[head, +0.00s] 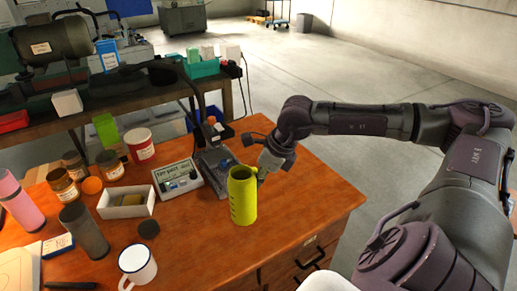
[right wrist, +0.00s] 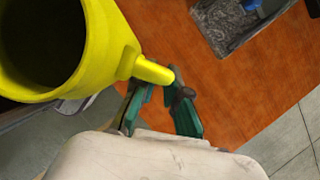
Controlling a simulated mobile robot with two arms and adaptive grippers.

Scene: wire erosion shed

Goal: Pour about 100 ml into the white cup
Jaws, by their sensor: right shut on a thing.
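The white cup (head: 137,262), an enamel mug with a dark rim, stands upright near the front left of the wooden table in the head view. A tall yellow-green jug (head: 243,200) with markings on its side is upright near the table's right part. In the right wrist view the jug (right wrist: 110,45) shows its open, dark mouth; its contents cannot be made out. My right gripper (head: 262,174) is at the jug's upper right side. In the wrist view its green fingers (right wrist: 160,105) are shut on the jug's handle. My left gripper is not in view.
A grey tumbler (head: 85,232), a pink bottle (head: 20,205), a white box (head: 126,204), jars and a device with a display (head: 177,179) crowd the left and back. The table front right of the cup is clear.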

